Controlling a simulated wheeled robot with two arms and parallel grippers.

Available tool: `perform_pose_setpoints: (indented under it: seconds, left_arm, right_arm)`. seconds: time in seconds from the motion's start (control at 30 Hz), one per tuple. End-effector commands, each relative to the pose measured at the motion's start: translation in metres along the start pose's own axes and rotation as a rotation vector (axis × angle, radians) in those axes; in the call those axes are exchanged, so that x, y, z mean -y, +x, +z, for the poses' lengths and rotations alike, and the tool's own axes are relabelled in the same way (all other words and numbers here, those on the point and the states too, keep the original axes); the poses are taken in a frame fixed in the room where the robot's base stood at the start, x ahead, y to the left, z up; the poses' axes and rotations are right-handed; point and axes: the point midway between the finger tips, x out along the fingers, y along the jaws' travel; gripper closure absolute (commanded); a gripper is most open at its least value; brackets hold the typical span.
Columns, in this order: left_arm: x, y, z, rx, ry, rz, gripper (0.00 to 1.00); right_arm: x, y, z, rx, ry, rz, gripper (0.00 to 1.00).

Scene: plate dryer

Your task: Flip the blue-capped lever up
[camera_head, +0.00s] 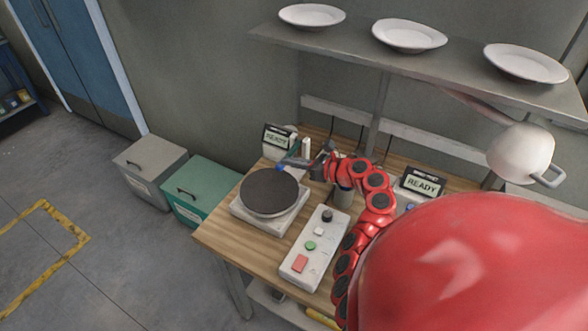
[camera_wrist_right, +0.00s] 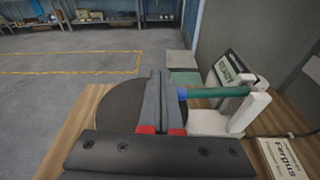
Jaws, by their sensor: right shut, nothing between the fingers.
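The lever is a green rod (camera_wrist_right: 220,92) with a blue cap (camera_wrist_right: 182,93). In the wrist view it lies roughly level, running left from a white bracket (camera_wrist_right: 250,115). The blue cap (camera_head: 281,168) also shows in the head view, by the far edge of the dark round disc. My right gripper (camera_head: 298,162) is shut and empty above the table. In the wrist view its closed fingers (camera_wrist_right: 162,76) are just left of the blue cap; I cannot tell whether they touch it. Most of the rod is hidden in the head view. My left gripper is not in view.
A dark disc (camera_head: 269,192) on a white base stands at the table's left. A button panel (camera_head: 313,246) is in front. A READY display (camera_head: 277,137) stands behind the lever, another (camera_head: 423,184) at right. A shelf (camera_head: 372,60) with plates (camera_head: 409,35) hangs above.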

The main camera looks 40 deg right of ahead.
Motion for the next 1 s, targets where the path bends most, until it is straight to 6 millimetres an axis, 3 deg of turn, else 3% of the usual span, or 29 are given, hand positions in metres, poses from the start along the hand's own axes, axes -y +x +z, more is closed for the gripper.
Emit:
perform_pose_setpoints:
  seconds: [0.43,0.63,1.0]
  left_arm:
    - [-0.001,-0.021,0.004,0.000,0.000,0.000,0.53]
    - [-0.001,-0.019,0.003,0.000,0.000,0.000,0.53]
    - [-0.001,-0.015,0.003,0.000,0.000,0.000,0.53]
  right_arm:
    - [-0.056,-0.038,-0.012,-0.001,0.003,-0.009,1.00]
    - [-0.083,-0.055,-0.013,-0.005,0.005,-0.004,1.00]
    - [-0.101,-0.066,-0.015,-0.003,0.003,-0.002,1.00]
